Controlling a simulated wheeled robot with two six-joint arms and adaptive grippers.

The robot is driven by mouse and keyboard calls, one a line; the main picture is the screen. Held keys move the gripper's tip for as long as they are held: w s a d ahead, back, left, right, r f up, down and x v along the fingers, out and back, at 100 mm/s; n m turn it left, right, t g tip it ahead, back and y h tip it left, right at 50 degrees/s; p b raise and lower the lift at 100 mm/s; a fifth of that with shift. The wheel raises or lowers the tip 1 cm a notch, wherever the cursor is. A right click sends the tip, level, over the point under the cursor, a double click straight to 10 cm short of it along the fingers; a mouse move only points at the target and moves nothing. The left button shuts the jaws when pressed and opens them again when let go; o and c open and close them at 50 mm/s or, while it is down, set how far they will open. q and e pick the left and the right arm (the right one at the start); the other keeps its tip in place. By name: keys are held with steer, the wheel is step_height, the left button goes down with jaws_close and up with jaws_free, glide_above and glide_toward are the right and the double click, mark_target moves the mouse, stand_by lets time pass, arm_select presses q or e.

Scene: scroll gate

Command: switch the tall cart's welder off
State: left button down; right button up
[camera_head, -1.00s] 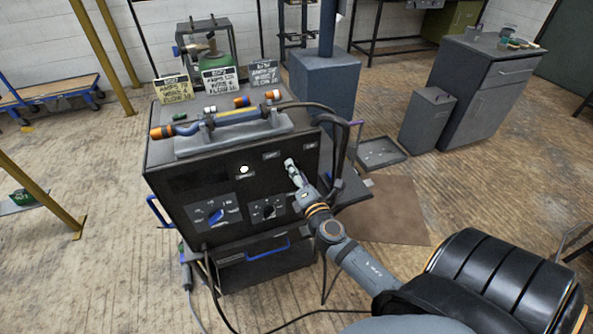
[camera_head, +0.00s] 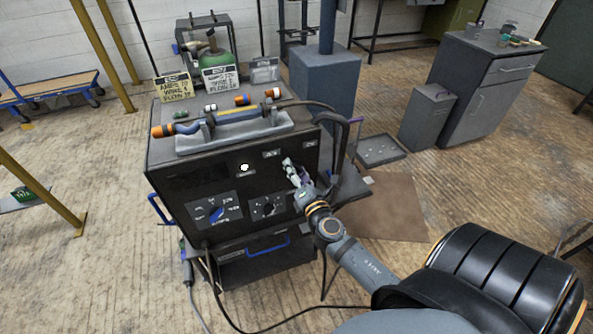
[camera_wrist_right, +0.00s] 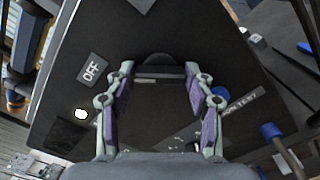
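The welder (camera_head: 180,180) is a dark box with a front panel, on top of a cart (camera_head: 265,268). A round white lamp (camera_head: 244,168) shows on the panel, and also in the right wrist view (camera_wrist_right: 82,114). A plate reading OFF (camera_wrist_right: 93,70) is on the panel. A dark rounded part (camera_wrist_right: 158,72), perhaps the switch, lies between my right fingertips in the wrist view; contact cannot be told. My right gripper (camera_head: 290,168) is at the panel's upper right, fingers apart. It also shows in the wrist view (camera_wrist_right: 163,82). My left gripper is not in view.
Below the lamp are a blue-pointer dial (camera_head: 216,214) and a dark dial (camera_head: 268,208). A torch (camera_head: 225,118) and small coloured cylinders lie on top, with signs (camera_head: 172,86) behind. Cables hang right of the welder. A grey cabinet (camera_head: 485,90) stands back right.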

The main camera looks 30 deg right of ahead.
steer(key=o, duration=0.4)
steer(key=v, duration=1.2)
